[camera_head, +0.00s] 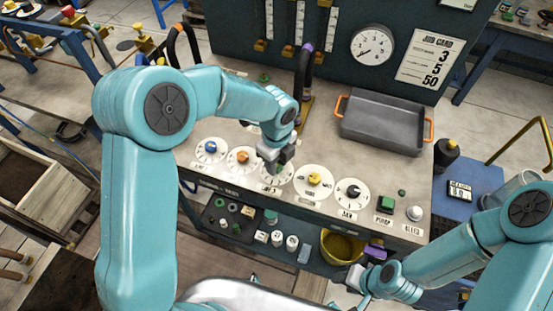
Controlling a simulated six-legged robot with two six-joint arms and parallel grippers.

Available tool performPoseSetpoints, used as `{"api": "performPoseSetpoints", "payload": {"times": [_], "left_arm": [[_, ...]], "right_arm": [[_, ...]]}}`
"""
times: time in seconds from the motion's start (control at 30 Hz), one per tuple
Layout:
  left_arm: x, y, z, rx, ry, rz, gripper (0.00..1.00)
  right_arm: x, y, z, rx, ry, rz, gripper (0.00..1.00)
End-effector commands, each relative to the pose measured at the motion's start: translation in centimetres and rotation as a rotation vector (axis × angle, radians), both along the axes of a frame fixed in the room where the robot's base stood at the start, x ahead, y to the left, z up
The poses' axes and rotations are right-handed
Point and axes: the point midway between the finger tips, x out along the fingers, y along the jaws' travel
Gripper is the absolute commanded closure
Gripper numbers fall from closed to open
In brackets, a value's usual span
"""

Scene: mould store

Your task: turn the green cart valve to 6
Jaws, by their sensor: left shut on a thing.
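The cart valve's white dial (280,179) is third from the left in the row of round dials on the bench panel. My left gripper (273,165) reaches down over it and is shut on its knob. The gripper hides most of the knob, so its green colour and pointer setting cannot be read. My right gripper (352,278) is low at the front, away from the dials; its jaws are too small and unclear to judge.
Blue (210,147) and orange (242,156) knobs sit left of the gripped dial, yellow (314,179) and black (352,191) ones right. A grey tray (383,122) lies behind. A job card (430,58) reads 3, 5, 50. A yellow bucket (342,247) stands below.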

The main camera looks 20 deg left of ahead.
Motion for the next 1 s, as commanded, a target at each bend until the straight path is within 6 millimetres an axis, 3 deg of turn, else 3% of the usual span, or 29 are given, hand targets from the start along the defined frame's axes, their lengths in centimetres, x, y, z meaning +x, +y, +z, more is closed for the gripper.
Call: {"api": "performPoseSetpoints", "payload": {"times": [0.73, 0.77, 0.8, 1.0], "left_arm": [[0.33, 0.00, 0.35, 0.000, -0.012, -0.081, 0.96], [0.33, 0.00, 0.35, 0.000, -0.012, -0.081, 0.56], [0.32, -0.01, 0.34, 0.000, -0.012, -0.081, 0.43], [0.15, -0.01, 0.17, 0.000, -0.005, -0.081, 0.40]], "right_arm": [[0.00, 0.00, 0.38, 0.000, 0.000, 0.000, 0.57], [0.00, 0.00, 0.38, 0.000, 0.000, 0.000, 0.57], [0.00, 0.00, 0.38, 0.000, 0.000, 0.000, 0.57], [0.00, 0.00, 0.35, 0.000, 0.000, 0.000, 0.57]]}}
